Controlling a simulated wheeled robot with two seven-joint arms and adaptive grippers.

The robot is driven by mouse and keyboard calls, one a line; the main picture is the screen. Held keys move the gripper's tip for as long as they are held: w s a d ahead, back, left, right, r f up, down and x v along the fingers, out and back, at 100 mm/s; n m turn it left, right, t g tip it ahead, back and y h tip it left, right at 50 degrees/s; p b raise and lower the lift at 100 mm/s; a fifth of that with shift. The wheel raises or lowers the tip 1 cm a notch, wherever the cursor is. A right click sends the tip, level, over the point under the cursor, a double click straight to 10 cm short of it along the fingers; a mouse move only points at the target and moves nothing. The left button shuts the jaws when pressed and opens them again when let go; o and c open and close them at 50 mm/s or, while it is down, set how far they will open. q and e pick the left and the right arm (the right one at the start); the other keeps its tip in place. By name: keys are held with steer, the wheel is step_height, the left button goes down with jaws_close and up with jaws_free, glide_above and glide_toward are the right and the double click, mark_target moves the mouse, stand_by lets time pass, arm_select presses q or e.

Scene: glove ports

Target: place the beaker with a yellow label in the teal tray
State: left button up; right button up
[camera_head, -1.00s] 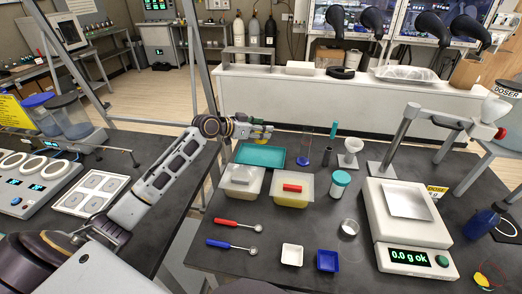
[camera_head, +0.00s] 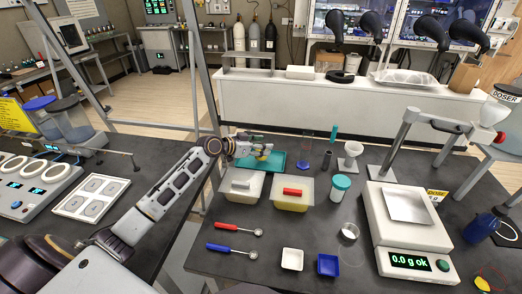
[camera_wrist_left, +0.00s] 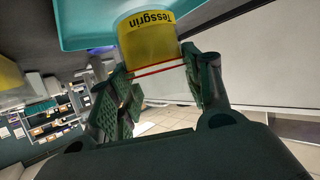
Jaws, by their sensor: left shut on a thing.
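The beaker with a yellow label (camera_wrist_left: 150,42) is between the fingers of my left gripper (camera_wrist_left: 158,78), which is shut on it. In the head view my left gripper (camera_head: 258,149) is over the back part of the teal tray (camera_head: 277,165), with a bit of the yellow label (camera_head: 263,155) showing below it. In the left wrist view the teal tray (camera_wrist_left: 85,22) lies just past the beaker's labelled end. I cannot tell whether the beaker touches the tray floor. My right gripper is not in view.
Two lidded tubs, one with a white handle (camera_head: 240,184) and one with a red handle (camera_head: 293,192), stand just in front of the tray. A blue-based cylinder (camera_head: 305,160) stands right of it. A balance (camera_head: 410,228) is further right.

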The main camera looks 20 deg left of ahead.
arm_select(q)
steer(key=shift+f, duration=1.1)
steer(key=o, duration=1.1)
steer(key=shift+o, duration=0.5)
steer(key=shift+v, duration=1.85)
steer(key=shift+s+a+r, duration=0.25)
steer(key=shift+s+a, duration=0.1)
steer(key=shift+s, duration=0.2)
steer(key=shift+b+v, duration=0.35)
steer(key=shift+v, duration=3.1)
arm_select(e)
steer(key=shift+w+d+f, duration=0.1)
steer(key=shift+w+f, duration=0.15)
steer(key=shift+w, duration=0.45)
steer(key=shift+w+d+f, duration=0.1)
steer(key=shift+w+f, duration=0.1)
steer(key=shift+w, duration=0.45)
